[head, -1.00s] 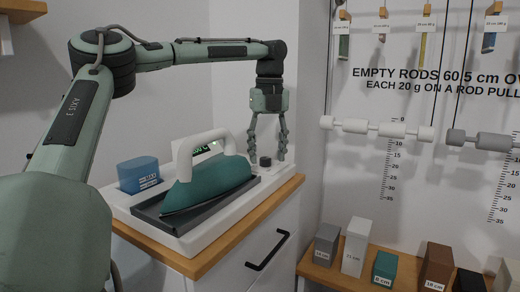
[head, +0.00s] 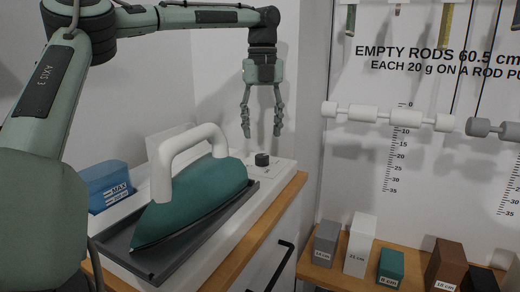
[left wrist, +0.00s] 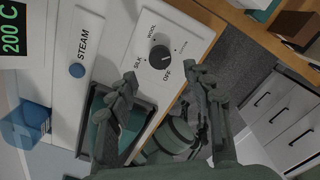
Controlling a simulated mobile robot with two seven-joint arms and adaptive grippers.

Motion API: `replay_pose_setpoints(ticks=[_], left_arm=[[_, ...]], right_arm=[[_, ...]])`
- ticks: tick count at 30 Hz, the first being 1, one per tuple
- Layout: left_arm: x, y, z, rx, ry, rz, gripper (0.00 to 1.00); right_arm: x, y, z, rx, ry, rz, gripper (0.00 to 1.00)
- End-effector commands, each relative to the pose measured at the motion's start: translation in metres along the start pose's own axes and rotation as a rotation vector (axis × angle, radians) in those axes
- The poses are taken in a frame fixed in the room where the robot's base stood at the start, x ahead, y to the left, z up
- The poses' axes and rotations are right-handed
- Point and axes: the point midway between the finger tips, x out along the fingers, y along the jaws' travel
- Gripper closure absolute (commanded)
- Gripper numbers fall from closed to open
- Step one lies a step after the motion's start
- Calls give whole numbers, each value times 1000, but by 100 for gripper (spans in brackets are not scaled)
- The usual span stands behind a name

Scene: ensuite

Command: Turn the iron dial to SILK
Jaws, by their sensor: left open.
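The iron dial (head: 262,159) is a small dark knob on the white base (head: 284,166) of the iron station, near its far right end. In the left wrist view the dial (left wrist: 160,57) has the labels SILK, WOOL and OFF around it, plus one too small to read. A pale mark shows on the knob, but I cannot tell surely which label it points at. My left gripper (head: 262,124) points down above the dial, open and empty, fingers apart from it. In the left wrist view its fingertips (left wrist: 163,78) appear either side below the dial. My right gripper is not in view.
The teal iron (head: 195,197) with its white handle rests on a dark plate left of the dial. A blue water tank (head: 103,186) stands behind it. A blue STEAM button (left wrist: 77,70) and a 200 C display (left wrist: 11,36) show. Blocks stand on a shelf at right.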

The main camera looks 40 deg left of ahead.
Motion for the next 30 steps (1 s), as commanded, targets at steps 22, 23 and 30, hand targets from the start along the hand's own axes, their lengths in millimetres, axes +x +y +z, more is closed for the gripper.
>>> replay_pose_setpoints(ticks=[22, 23, 30], left_arm=[[65, 0, 0, -2, 0, -1, 49], [65, 0, 0, -2, 0, -1, 50], [65, 0, 0, -2, 0, -1, 80]], right_arm=[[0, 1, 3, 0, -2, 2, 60], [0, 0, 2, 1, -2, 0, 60], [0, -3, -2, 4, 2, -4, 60]])
